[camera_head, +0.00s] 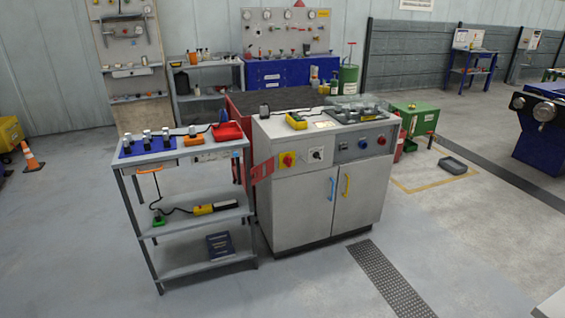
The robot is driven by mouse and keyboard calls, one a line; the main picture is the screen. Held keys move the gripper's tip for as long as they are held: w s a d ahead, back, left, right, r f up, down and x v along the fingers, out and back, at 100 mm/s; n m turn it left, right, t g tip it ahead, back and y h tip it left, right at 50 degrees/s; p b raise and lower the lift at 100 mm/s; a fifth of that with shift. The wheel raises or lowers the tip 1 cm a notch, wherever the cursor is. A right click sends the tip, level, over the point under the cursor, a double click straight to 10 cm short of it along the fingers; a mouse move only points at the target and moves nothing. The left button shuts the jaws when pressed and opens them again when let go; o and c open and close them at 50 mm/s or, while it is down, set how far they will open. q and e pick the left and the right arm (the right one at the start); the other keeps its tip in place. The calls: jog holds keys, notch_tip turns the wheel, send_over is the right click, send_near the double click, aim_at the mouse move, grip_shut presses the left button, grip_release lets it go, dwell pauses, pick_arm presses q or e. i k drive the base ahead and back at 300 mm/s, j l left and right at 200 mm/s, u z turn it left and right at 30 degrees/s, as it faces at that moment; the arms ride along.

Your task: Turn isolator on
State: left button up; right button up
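A red rotary knob on a yellow plate (288,160), which looks like the isolator, is on the upper left of the grey cabinet's front (302,210). The knob is small here, and I cannot tell which position it is turned to. A dark knob on a white plate (317,155) is just to its right. Further right is a dark panel (362,145) with a blue and a red button. Neither of my grippers is in view.
A grey shelf cart (196,220) with several tools on top stands against the cabinet's left side. A red panel (262,170) is between them. The floor in front is open, with a dark grating strip (385,278). A grey tray (452,165) lies on the floor at right.

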aim_at(287, 160)
jog(key=i+l, duration=0.6)
jog(key=i, duration=0.15)
jog(key=i+l+u, duration=0.15)
jog(key=i+l, duration=0.45)
jog(key=i, duration=0.15)
